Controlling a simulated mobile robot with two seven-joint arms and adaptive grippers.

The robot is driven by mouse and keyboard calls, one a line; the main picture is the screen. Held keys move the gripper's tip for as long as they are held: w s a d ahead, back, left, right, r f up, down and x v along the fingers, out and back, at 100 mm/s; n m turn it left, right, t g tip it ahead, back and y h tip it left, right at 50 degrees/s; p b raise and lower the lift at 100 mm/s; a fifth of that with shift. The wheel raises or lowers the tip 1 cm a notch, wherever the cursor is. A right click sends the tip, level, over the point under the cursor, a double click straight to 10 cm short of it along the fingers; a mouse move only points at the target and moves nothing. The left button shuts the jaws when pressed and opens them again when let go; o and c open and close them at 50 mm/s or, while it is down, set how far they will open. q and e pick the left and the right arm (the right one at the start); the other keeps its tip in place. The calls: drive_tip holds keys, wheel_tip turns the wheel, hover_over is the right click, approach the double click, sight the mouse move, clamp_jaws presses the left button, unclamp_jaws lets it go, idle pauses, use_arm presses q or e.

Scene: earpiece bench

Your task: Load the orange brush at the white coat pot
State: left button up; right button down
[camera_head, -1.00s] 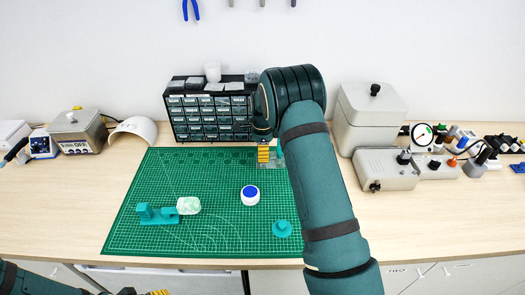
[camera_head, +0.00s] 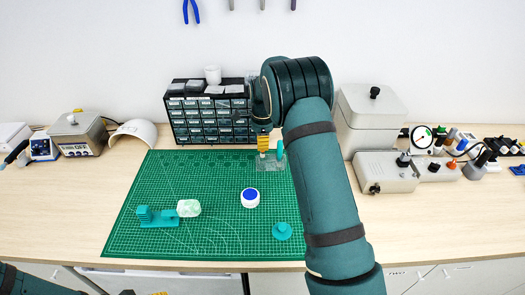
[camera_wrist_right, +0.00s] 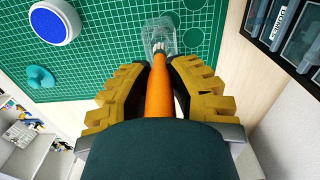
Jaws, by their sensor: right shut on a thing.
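My right gripper (camera_head: 263,143) is shut on the orange brush (camera_wrist_right: 160,92) above the back right of the green mat. In the right wrist view its yellow fingers (camera_wrist_right: 158,100) clasp the orange handle, and the pale brush tip points at a clear stand (camera_wrist_right: 160,35). That stand (camera_head: 270,164) lies below the gripper in the head view. A white pot with a blue top (camera_head: 250,197) stands on the mat, apart from the brush; it also shows in the right wrist view (camera_wrist_right: 55,22). My left gripper (camera_head: 158,293) barely shows at the bottom edge.
A teal round piece (camera_head: 282,231) lies near the mat's front edge. A teal upright part (camera_head: 280,149) is beside the right gripper. A drawer cabinet (camera_head: 208,115) stands behind.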

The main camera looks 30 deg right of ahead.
wheel_tip(320, 180, up, 4)
drive_tip(key=shift+r, duration=0.1)
drive_tip(key=shift+s+a+r, duration=0.1)
drive_tip(key=shift+s+r, duration=0.05)
drive_tip(key=shift+s, duration=0.1)
drive_tip(key=s+a+t+y+b, duration=0.2)
drive_tip(key=s+a+y+b, duration=0.1)
drive_tip(key=s+a, duration=0.7)
drive_tip(key=f+b, duration=0.1)
drive_tip(key=f, duration=0.1)
drive_tip(key=f+b, duration=0.2)
drive_tip(key=s+f+b, duration=0.1)
drive_tip(key=f+b, duration=0.1)
drive_tip(key=shift+d, duration=0.4)
drive_tip(key=shift+f+b, duration=0.35)
drive_tip(key=shift+f, duration=0.1)
idle(0.7)
drive_tip(key=shift+s+f, duration=0.1)
idle(1.5)
drive_tip(key=shift+p, duration=0.3)
